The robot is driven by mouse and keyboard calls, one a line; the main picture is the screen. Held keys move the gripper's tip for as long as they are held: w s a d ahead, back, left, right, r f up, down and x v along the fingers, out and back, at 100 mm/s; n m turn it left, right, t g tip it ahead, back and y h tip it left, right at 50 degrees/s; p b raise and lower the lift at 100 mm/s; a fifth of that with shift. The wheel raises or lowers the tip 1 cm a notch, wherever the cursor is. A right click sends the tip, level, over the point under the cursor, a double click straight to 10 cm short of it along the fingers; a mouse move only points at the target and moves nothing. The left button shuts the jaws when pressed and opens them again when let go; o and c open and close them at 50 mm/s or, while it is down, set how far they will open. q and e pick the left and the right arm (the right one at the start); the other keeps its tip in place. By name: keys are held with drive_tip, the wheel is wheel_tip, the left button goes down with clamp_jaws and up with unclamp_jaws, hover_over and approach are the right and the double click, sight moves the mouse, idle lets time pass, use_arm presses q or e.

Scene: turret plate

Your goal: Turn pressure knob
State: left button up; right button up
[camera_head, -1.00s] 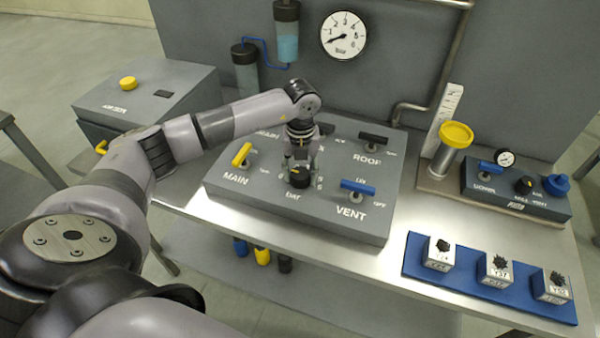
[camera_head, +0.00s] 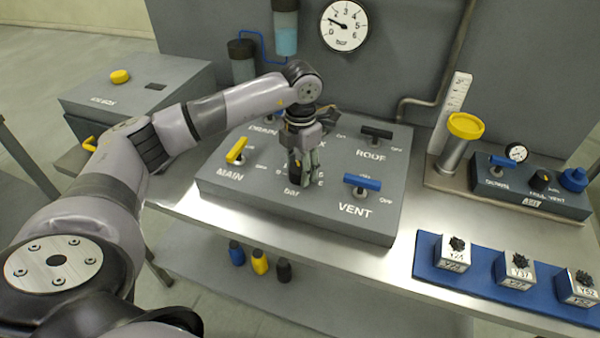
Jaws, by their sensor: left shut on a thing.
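The grey control panel (camera_head: 225,187) stands on the steel table. Its dark round knob (camera_head: 295,175) sits above the "bar" label at the front middle. My left gripper (camera_head: 302,170) points down over the knob, with its fingers shut on it and hiding most of it. The wall gauge (camera_head: 344,26) is white, and its needle points left, between 1 and 2. My right gripper is not in view.
A yellow MAIN lever (camera_head: 237,150), a blue VENT lever (camera_head: 362,182) and a black ROOF lever (camera_head: 376,133) surround the knob. A blue tray (camera_head: 432,273) with labelled blocks lies at the right, near a yellow-topped cylinder (camera_head: 465,126).

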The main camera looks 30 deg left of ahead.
use_arm(q)
drive_tip(key=m+b, duration=0.2)
drive_tip(key=m, duration=0.1)
drive_tip(key=shift+f+m, duration=0.1)
drive_tip(key=shift+m, duration=0.2)
drive_tip(key=shift+m+b, duration=0.7)
drive_tip(key=shift+m, duration=0.8)
drive_tip(key=o, duration=1.2)
drive_tip(key=shift+c, duration=0.2)
